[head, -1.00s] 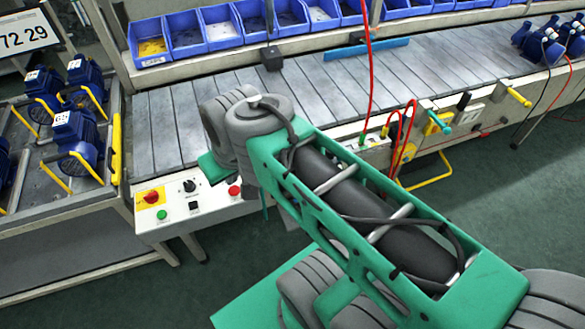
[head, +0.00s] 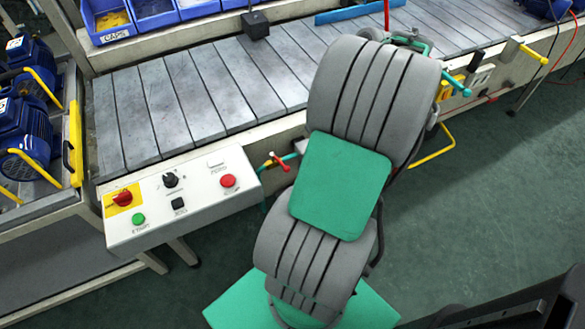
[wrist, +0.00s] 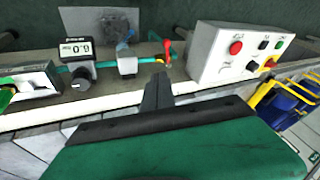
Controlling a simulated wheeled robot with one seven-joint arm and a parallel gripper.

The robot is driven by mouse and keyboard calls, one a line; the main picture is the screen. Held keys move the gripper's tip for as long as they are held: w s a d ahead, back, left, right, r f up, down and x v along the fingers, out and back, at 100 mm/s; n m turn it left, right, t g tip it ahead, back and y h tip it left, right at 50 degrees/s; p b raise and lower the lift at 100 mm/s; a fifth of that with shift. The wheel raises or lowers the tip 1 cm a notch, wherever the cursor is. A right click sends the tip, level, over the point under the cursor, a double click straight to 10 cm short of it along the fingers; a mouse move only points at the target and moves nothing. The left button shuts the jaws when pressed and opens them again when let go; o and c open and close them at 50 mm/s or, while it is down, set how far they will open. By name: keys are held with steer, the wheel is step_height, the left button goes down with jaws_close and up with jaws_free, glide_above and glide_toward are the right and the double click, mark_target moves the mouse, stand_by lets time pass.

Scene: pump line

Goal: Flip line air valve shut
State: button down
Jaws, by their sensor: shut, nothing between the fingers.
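The air valve's small red lever (wrist: 167,48) shows in the wrist view at the end of a teal air pipe, beside the grey regulator unit (wrist: 127,62). The lever also shows in the head view (head: 279,161), just right of the control box, with the teal pipe running behind my arm. My gripper (wrist: 158,82) is shut and empty. Its dark fingertips are just below the valve in the wrist picture, close to it; I cannot tell whether they touch. My arm hides the gripper in the head view.
The white control box (head: 180,195) with red, green and black controls is close to the valve. A pressure display (wrist: 76,50) and black knob (wrist: 80,83) sit along the pipe. The slatted conveyor (head: 190,95) lies behind; blue pumps (head: 25,135) stand at left.

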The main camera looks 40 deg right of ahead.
steer(key=s+d+f, duration=0.1)
steer(key=b, duration=0.2)
glide_toward(280, 162)
step_height(280, 162, down, 3)
steer(key=d, duration=0.3)
steer(key=a+f, duration=0.1)
steer(key=a, duration=0.1)
steer(key=a+f, duration=0.1)
steer(key=a, duration=0.1)
steer(key=shift+w+f, duration=0.1)
steer(key=shift+f, duration=0.15)
steer(key=shift+d+p, duration=0.15)
steer(key=shift+p, duration=0.15)
